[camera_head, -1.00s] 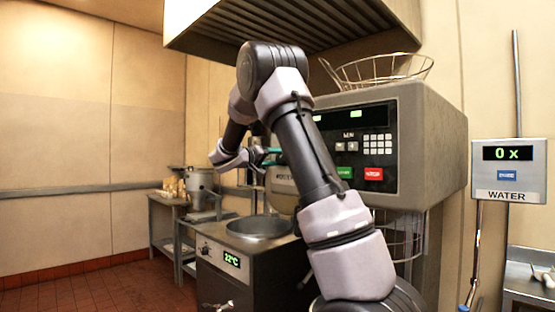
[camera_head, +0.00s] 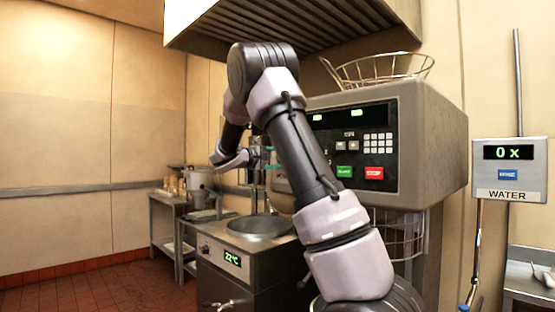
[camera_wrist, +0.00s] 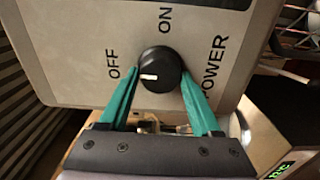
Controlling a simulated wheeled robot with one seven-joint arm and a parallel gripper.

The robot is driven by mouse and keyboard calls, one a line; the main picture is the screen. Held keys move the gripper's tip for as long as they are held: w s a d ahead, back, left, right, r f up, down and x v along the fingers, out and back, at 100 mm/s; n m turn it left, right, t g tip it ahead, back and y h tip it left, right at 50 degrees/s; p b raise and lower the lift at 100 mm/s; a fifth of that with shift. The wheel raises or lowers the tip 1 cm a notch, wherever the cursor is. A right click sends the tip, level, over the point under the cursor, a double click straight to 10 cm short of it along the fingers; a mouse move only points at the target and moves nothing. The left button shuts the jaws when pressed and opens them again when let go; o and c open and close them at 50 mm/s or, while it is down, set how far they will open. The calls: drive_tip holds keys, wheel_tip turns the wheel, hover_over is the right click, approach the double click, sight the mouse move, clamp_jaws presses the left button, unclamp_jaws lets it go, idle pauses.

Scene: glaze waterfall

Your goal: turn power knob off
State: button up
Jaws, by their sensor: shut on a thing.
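The black round power knob (camera_wrist: 160,67) sits on a grey panel in the wrist view. Its white mark lies on the left side of its face and points left, roughly toward the OFF label (camera_wrist: 113,65). The ON label (camera_wrist: 165,18) is above the knob and the POWER label (camera_wrist: 215,68) is to its right. My gripper (camera_wrist: 158,76) has its two teal fingers on either side of the knob, shut on it. In the head view my gripper (camera_head: 262,156) is at the left end of the grey machine (camera_head: 435,140); the knob is hidden there.
A steel unit with a round basin (camera_head: 258,226) and a 22°C display stands below my gripper. A vent hood (camera_head: 300,28) hangs above. A wire basket (camera_head: 382,68) sits on the machine. A water control box (camera_head: 508,170) is on the right wall.

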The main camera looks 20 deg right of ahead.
idle(0.4)
drive_tip(key=o, duration=1.4)
drive_tip(key=shift+c, duration=0.2)
drive_tip(key=v, duration=1)
drive_tip(key=shift+a, duration=0.4)
drive_tip(key=shift+s, duration=0.15)
